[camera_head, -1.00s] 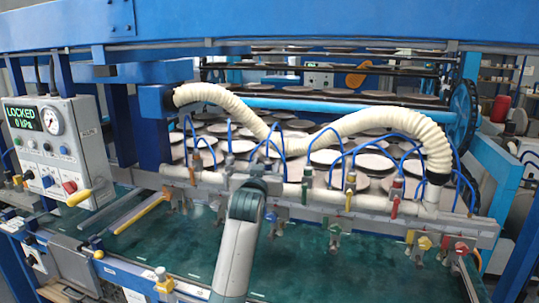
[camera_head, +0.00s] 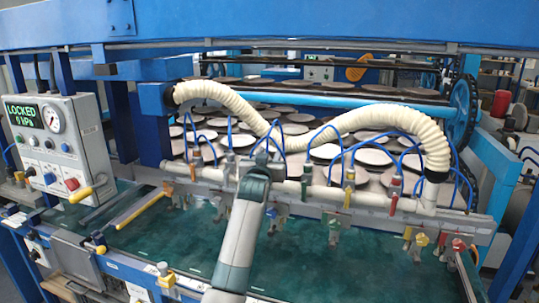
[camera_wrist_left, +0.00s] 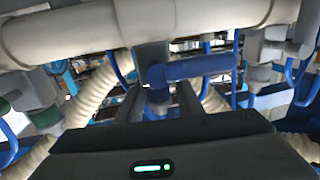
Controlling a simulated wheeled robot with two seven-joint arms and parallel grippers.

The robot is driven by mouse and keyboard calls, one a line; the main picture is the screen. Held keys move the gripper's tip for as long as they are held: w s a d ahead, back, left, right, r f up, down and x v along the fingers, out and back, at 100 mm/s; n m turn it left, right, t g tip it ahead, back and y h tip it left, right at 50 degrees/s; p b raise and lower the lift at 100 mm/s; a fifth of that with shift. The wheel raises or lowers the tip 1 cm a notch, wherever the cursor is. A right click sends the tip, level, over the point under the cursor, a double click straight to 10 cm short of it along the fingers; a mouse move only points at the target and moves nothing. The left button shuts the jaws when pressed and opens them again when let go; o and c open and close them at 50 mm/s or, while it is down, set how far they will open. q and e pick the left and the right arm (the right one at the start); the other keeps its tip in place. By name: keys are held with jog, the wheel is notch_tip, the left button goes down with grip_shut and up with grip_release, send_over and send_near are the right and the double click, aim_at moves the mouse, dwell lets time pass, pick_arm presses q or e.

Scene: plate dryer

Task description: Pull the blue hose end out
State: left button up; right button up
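My left gripper (camera_head: 262,155) reaches up to the middle of the pale pipe manifold (camera_head: 330,195), among thin blue hoses (camera_head: 283,150). In the left wrist view its two dark fingers (camera_wrist_left: 163,92) stand apart, with a gap between them. A short blue hose end (camera_wrist_left: 200,67) lies crosswise just beyond the fingertips, below a thick pale pipe (camera_wrist_left: 150,22). I cannot tell whether the fingers touch it. In the head view the gripper hides this spot. My right gripper is not in view.
A ribbed cream hose (camera_head: 400,118) arches behind the manifold, over round plates (camera_head: 360,155). Several coloured valves hang along the manifold's front. A control box (camera_head: 62,145) reading LOCKED stands at the left. The green surface (camera_head: 310,262) in front is mostly clear.

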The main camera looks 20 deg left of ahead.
pick_arm(q)
grip_shut()
notch_tip(320, 180, up, 3)
jog(key=shift+f+p, duration=0.2)
jog(key=shift+p, duration=0.55)
jog(key=shift+o, duration=1.7)
grip_release()
jog(key=shift+s+f, duration=0.1)
